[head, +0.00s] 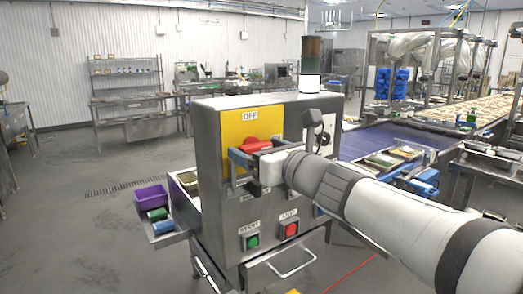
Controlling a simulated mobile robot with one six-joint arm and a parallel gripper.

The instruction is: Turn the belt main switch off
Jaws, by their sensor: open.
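The belt main switch (250,143) is a red handle on a yellow plate (241,130) at the upper front of a steel control cabinet (211,170). The handle lies roughly level, below a label reading OFF (250,115). My gripper (257,153) is open right in front of the switch, with a blue finger at its left. The gripper and wrist hide the lower part of the switch and the label under it. I cannot tell whether the fingers touch the handle.
A green button (252,242) and a red button (291,230) sit low on the cabinet, above a metal handle (290,264). A purple bin (151,198) is at the left. A blue conveyor belt (380,140) runs behind at the right. The left floor is clear.

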